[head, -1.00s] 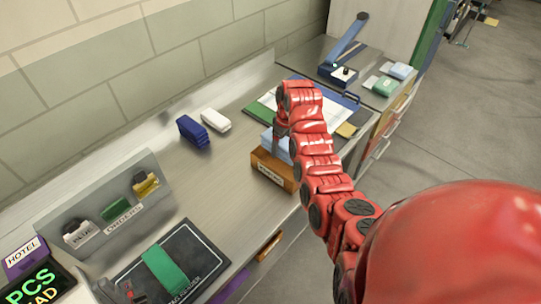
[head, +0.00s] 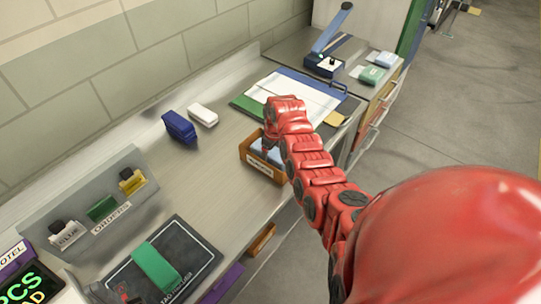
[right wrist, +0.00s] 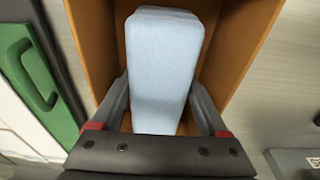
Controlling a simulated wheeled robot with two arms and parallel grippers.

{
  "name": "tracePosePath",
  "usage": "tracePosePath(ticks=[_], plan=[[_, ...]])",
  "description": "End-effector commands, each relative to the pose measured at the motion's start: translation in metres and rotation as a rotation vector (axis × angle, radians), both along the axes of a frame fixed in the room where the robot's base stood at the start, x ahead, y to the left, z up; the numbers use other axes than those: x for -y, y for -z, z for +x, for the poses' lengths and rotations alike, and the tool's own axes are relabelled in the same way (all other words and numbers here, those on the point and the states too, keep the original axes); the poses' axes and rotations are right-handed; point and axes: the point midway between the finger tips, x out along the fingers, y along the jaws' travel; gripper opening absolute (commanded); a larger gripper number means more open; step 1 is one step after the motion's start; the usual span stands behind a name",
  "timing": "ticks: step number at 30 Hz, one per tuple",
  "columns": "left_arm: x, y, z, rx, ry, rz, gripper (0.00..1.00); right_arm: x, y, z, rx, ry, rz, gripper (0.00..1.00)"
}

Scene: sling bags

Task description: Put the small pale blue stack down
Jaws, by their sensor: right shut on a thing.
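The small pale blue stack (right wrist: 163,65) is a rounded block between the fingers of my right gripper (right wrist: 160,118) in the right wrist view. My right gripper is shut on it. The stack is down between the walls of an orange-brown wooden tray (head: 262,168), which has a white label on its front. In the head view the stack is mostly hidden by my gripper and the tray wall. I cannot tell whether its underside touches the tray floor. A dark part with red at the lower left looks like my left gripper (head: 121,293); its jaws are unclear.
A blue stack (head: 180,127) and a white stack (head: 204,115) lie left of the tray. Behind it is a clipboard-like board with white sheets (head: 290,97). A grey organizer (head: 85,215) stands at left.

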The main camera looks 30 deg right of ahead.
Motion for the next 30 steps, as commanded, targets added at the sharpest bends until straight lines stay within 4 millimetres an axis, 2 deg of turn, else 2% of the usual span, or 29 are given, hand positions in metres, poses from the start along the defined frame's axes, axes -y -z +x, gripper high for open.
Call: tracePosePath(ticks=[2,3,5,15,20,25,29,30], plan=[[0.0,0.003,0.0,0.0,0.0,0.0,0.0,0.0,0.003,0.0,0.0,0.0,0.0,0.11],[0.0,0.003,0.0,0.0,0.0,0.0,0.0,0.0,0.003,0.0,0.0,0.0,0.0,0.81],[0.0,0.002,0.0,0.0,0.0,0.0,0.0,0.0,0.002,0.0,0.0,0.0,0.0,0.9],[0.0,-0.002,0.0,0.0,0.0,0.0,0.0,0.0,-0.002,0.0,0.0,0.0,0.0,0.9],[0.0,0.005,0.0,0.0,0.0,0.0,0.0,0.0,-0.009,0.0,0.002,-0.001,0.0,0.9],[0.0,0.014,0.0,0.0,0.0,0.0,0.0,0.001,-0.031,-0.003,0.004,0.001,0.0,0.9],[0.0,0.026,0.0,0.0,0.0,0.0,0.0,0.003,-0.058,-0.005,0.01,0.002,-0.003,0.9],[0.0,0.021,0.0,0.0,0.0,0.0,0.0,0.004,-0.073,-0.007,0.005,0.002,-0.001,0.9]])
